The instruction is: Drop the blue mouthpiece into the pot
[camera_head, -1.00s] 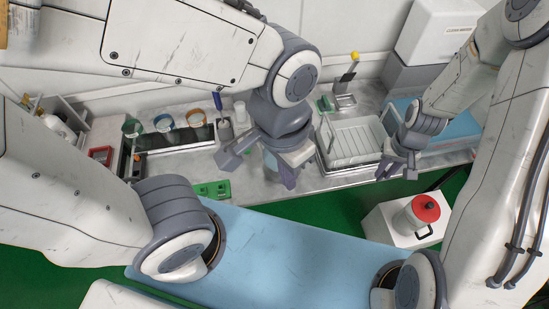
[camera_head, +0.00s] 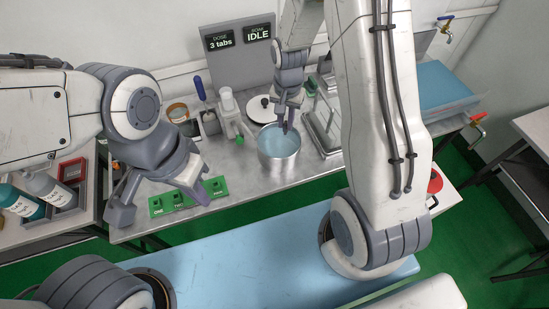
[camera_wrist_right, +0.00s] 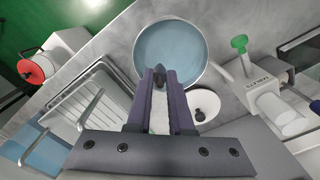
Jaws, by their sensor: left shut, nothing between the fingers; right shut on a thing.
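The metal pot (camera_head: 279,168) with blue liquid stands upright on the bench in the head view. In the right wrist view the pot (camera_wrist_right: 204,71) is just beyond the fingertips. My right gripper (camera_head: 287,124) is over the pot, pointing down, and also shows in the wrist view (camera_wrist_right: 159,80). It is shut on a small dark piece, the mouthpiece (camera_wrist_right: 159,75); its blue colour is hard to tell, and the fingers hide most of it.
A white lid (camera_head: 259,108) lies behind the pot. A white dispenser (camera_head: 228,108) stands left of the pot. A metal drying rack (camera_head: 322,128) is close on its right. A grey display panel (camera_head: 238,55) stands at the back.

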